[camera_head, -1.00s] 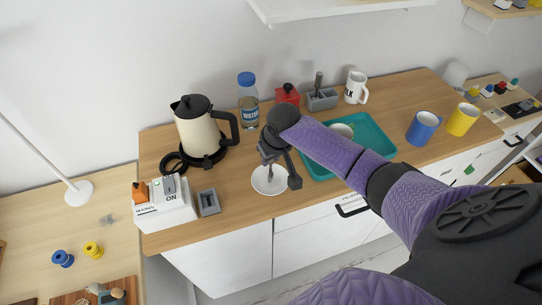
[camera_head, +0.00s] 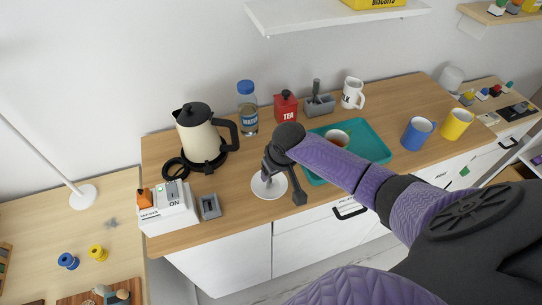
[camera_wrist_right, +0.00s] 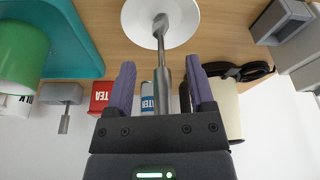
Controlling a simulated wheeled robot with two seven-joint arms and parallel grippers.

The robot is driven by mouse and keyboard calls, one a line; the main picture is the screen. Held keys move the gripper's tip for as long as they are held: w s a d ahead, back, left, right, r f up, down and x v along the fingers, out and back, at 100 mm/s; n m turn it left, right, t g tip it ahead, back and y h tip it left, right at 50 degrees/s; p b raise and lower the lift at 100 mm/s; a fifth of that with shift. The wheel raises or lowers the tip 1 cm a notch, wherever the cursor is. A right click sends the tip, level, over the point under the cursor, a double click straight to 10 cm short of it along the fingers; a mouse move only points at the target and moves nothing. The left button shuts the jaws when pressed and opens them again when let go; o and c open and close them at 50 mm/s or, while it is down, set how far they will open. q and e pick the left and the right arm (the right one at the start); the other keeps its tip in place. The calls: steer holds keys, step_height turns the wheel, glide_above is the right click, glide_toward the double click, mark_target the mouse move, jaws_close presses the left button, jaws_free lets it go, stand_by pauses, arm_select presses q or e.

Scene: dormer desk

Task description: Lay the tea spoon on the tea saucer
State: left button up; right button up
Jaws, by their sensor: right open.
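The white round tea saucer (camera_head: 262,192) lies on the wooden counter near its front edge; it also shows at the top of the right wrist view (camera_wrist_right: 140,22). The grey metal tea spoon (camera_wrist_right: 160,26) has its bowl end over the saucer, and its handle reaches back between my right fingers. In the head view the spoon is too small to make out clearly. My right gripper (camera_wrist_right: 160,68) is open around the handle, with a gap on both sides. In the head view the right gripper (camera_head: 282,184) is just above the saucer. My left gripper is out of view.
A teal tray (camera_head: 374,147) with a cup (camera_head: 337,138) lies right of the saucer. A kettle (camera_head: 198,135), water bottle (camera_head: 247,108) and red tea tin (camera_head: 285,106) stand behind. A grey holder (camera_head: 210,206) and white switch box (camera_head: 168,208) are to the left.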

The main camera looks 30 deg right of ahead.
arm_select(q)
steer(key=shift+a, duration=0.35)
